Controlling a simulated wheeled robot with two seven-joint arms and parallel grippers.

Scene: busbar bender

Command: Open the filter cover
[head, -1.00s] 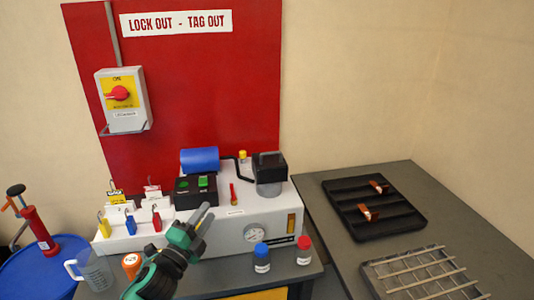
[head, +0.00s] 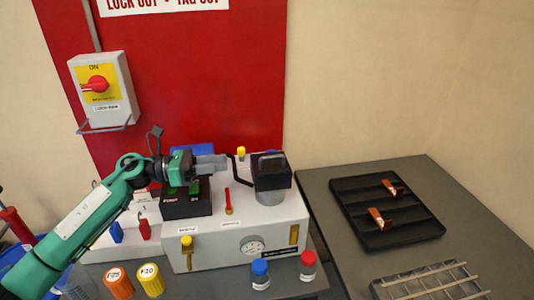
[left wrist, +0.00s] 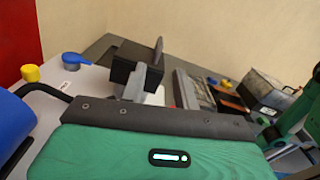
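The filter cover (head: 273,181) is a black square block with a handle on top. It sits on a grey cylindrical filter body (head: 269,197) at the back right of the white machine. It looks seated. My left gripper (head: 222,166) points right towards the cover, at about its height and apart from it in the head view. The wrist view shows a black block (left wrist: 122,62), which looks like the cover, beyond my grey fingers. My right gripper is not in view.
The white machine (head: 205,258) carries a black button box (head: 186,206), a red-handled lever (head: 228,203) and a gauge (head: 252,245). Blue-capped (head: 260,272) and red-capped (head: 308,264) bottles stand in front. A black tray (head: 395,232) lies on the right table. A black pipe runs behind my gripper.

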